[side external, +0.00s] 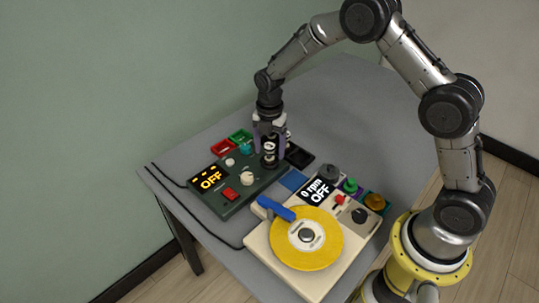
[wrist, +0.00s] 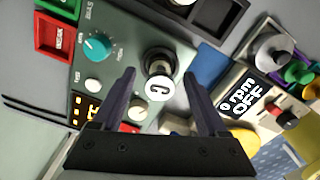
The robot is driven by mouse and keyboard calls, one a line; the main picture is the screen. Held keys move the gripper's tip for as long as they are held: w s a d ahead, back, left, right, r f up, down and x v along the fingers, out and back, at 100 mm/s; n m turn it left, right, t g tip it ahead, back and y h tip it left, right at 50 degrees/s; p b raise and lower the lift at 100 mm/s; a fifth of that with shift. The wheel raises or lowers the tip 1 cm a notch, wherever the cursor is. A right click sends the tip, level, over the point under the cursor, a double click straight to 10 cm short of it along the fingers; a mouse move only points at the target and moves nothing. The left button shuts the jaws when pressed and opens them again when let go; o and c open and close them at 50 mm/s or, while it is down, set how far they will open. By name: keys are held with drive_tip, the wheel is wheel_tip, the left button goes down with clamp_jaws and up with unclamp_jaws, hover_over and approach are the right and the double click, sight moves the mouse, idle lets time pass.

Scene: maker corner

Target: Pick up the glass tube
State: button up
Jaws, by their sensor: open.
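A short upright cylinder with a dark body and a pale top marked with a letter stands on the dark green panel box (side external: 232,197). It looks like the tube (side external: 269,160), though no clear glass shows. In the wrist view the tube (wrist: 158,88) lies between the two fingers, with its top facing me. My gripper (side external: 269,146) is open and points down, its fingers on either side of the tube. In the wrist view the gripper (wrist: 160,78) shows a gap on both sides of the tube. Whether a finger touches it in the side view is unclear.
The panel bears a teal knob (wrist: 97,46), a red button (side external: 231,194) and a display reading OFF (side external: 210,180). Red (side external: 221,147) and green bins stand behind, a black tray (side external: 299,157) to the right. A machine with a yellow disc (side external: 330,245) is in front.

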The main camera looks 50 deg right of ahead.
drive_tip(key=shift+f, duration=0.4)
drive_tip(key=shift+c, duration=0.2)
clamp_jaws()
drive_tip(key=shift+r, duration=0.2)
